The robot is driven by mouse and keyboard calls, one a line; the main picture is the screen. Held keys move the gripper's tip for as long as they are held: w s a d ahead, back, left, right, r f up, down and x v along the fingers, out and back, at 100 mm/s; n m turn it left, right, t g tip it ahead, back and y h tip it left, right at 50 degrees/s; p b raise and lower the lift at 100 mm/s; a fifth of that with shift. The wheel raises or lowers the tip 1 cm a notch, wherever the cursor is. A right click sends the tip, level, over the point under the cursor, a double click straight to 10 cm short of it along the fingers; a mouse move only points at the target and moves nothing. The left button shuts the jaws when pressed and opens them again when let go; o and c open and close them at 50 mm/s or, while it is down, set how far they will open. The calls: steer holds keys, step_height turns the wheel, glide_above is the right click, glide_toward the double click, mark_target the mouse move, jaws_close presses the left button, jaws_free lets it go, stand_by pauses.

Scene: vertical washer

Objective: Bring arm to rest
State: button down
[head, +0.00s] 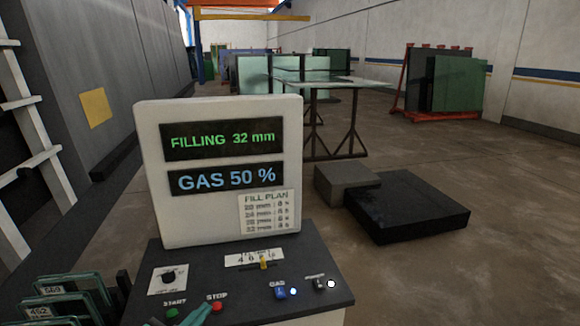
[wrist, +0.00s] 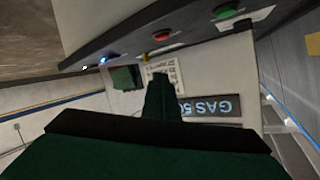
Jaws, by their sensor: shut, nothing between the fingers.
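My gripper (wrist: 158,88) shows in the wrist view as dark green fingers, shut and empty, in front of the control console. In the head view its teal tip (head: 202,309) shows at the bottom edge, close to the red STOP button (head: 214,305). I cannot tell whether it touches the button. The red button (wrist: 162,36) and green START button (wrist: 228,12) also show in the wrist view, which is upside down. Most of my arm is out of the head view.
The white display panel (head: 222,222) reads "FILLING 32 mm" and "GAS 50 %". The console top (head: 300,257) carries a yellow slider, a knob and lit switches. Glass panes (head: 70,283) stand at the lower left. A black slab (head: 408,208) lies on the floor at right.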

steer(key=d+f+n+t+y, duration=0.1)
steer(key=d+f+n+t, duration=0.1)
steer(key=d+f+n, duration=0.6)
steer(key=s+d+f+n+y, duration=0.2)
steer(key=s+d+f+y, duration=0.1)
steer(key=s+d+f, duration=0.6)
steer(key=s+d+f+g+y, duration=0.1)
steer(key=s+d+f, duration=0.1)
steer(key=s, duration=0.5)
steer(key=s+d+f, duration=0.2)
steer(key=s, duration=0.5)
steer(key=s+r+m+h, duration=0.1)
steer(key=s+r+m, duration=0.2)
steer(key=s, duration=1.1)
steer(key=shift+a+h, duration=0.2)
steer(key=shift+h, duration=0.1)
